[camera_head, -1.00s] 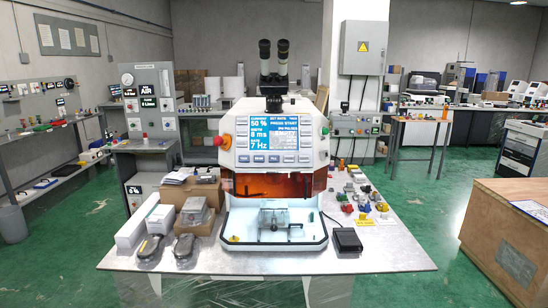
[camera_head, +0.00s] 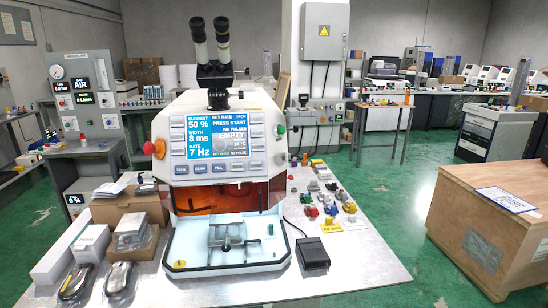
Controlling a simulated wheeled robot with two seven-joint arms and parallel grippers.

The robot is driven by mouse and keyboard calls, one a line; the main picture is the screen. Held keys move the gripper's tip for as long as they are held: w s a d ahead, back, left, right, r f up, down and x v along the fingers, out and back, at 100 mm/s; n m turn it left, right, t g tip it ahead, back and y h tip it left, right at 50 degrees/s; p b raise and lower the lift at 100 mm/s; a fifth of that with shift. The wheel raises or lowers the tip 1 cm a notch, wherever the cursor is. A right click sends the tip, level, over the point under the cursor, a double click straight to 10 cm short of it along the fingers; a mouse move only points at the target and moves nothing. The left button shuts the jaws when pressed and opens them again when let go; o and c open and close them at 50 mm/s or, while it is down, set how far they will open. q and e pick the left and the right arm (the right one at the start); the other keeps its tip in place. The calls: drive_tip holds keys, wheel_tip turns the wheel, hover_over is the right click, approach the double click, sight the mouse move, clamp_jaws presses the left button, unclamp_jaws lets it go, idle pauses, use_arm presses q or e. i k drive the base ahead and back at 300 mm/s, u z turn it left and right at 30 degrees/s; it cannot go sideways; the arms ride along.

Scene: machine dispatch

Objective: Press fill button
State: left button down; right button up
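The machine (camera_head: 165,183) is a white bench unit with binoculars on top, standing on a metal table. Its front panel has a lit blue screen (camera_head: 212,137) reading current 50 %, width 8 ms, rate 7 Hz and "PRESS START". A row of grey buttons lies under the screen. The fill button (camera_head: 219,168) is the third from the left, labelled FILL. Neither of my grippers is in view, and nothing covers the button.
A red knob (camera_head: 159,148) sticks out at the machine's left. Boxes and two dark, rounded devices stand left of it on the table (camera_head: 365,265). A black pedal (camera_head: 313,252) and small coloured parts lie right. A wooden crate (camera_head: 450,235) stands on the floor at right.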

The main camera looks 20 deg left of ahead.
sight(217, 168)
drive_tip(key=u, duration=0.25)
drive_tip(key=i, duration=1.1)
drive_tip(key=u, duration=0.65)
